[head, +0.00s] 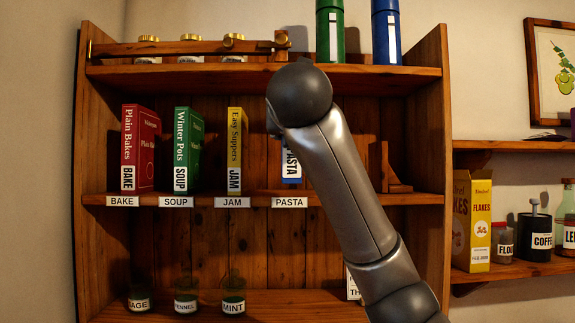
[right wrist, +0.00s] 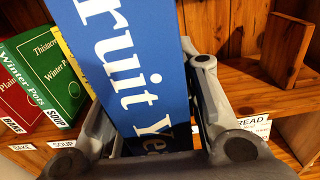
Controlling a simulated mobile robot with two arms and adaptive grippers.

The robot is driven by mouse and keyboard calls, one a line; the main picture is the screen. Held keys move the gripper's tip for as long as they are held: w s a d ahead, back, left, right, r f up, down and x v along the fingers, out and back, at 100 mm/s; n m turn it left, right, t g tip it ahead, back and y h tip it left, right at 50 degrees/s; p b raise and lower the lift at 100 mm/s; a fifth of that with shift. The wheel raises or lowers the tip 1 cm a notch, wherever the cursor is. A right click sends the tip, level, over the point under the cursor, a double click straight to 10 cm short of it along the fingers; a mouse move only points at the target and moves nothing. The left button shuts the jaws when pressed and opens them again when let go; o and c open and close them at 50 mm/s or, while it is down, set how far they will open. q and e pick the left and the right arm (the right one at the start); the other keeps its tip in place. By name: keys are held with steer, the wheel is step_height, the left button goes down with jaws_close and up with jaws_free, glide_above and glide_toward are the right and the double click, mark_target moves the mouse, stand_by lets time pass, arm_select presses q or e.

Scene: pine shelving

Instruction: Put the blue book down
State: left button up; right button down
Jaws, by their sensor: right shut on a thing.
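The blue book (head: 291,181) stands upright at the PASTA label on the middle shelf, its white PASTA spine partly covered by my arm. In the right wrist view the blue book (right wrist: 130,60) fills the middle, with large white letters on its cover. My right gripper (right wrist: 152,78) is shut on it, one finger on each side. In the head view my right arm hides this gripper. I cannot tell whether the book's bottom edge touches the shelf. The PASTA label (head: 289,202) is on the shelf edge just below. My left gripper is not in view.
To the left stand a yellow book (head: 235,150), a green book (head: 187,150) and a red book (head: 141,148), with gaps between them. A wooden bookend (head: 395,175) is at the right. Jars stand on the lower shelf; green and blue canisters (head: 386,35) stand on top.

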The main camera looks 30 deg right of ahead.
arm_select(q)
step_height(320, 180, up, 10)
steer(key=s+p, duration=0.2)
steer(key=p, duration=0.6)
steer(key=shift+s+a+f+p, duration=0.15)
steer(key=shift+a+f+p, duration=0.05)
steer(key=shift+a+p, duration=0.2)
arm_select(e)
steer(key=f+x, duration=0.3)
steer(key=x, duration=1.2)
steer(key=shift+d, duration=0.15)
steer(key=shift+s+f, duration=0.15)
steer(key=c, duration=1.1)
jaws_free()
steer(key=shift+f, duration=0.1)
